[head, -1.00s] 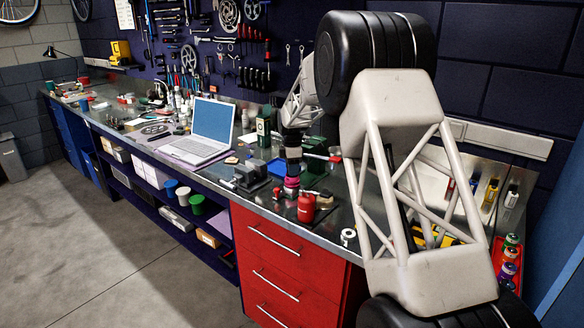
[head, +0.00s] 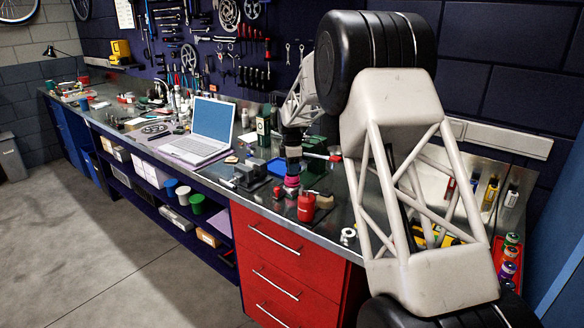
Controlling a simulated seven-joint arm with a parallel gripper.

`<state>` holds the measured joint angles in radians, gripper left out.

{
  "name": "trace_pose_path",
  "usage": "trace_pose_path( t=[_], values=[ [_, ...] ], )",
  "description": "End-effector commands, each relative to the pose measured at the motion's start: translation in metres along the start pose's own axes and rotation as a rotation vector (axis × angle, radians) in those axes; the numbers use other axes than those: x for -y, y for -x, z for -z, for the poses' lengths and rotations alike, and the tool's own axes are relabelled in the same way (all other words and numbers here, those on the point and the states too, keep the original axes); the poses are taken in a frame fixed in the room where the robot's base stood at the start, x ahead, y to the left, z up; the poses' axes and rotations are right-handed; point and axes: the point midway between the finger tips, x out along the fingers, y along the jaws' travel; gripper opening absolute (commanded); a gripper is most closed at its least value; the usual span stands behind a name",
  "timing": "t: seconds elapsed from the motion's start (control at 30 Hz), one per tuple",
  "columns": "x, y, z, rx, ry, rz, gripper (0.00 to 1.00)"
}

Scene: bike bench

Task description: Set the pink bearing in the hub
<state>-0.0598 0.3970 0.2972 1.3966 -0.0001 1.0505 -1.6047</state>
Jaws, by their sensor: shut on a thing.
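My gripper (head: 292,168) points down over the bench, small and far off in the head view. It is shut on the pink bearing, a small pink ring (head: 292,181) showing at the fingertips. The bearing is just above or touching a low round part on the bench, which may be the hub; it is mostly hidden and I cannot tell whether the two touch. The fingers themselves are too small to make out clearly.
A dark vise-like block (head: 250,176) stands left of my gripper. A red can (head: 306,207) stands close in front, with a tan block (head: 324,201) beside it. A white ring (head: 348,233) lies near the bench's front edge.

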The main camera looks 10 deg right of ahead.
Motion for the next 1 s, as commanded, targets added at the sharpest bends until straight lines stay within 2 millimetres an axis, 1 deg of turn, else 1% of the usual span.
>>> trace_pose_path(
  t=[0.27, 0.97, 1.0],
  values=[
    [0.000, -0.001, 0.000, 0.000, 0.000, 0.000, 0.16],
    [0.000, -0.011, 0.000, 0.000, 0.000, 0.000, 0.16],
    [0.000, -0.010, 0.000, 0.000, 0.000, 0.000, 0.47]
  ],
)
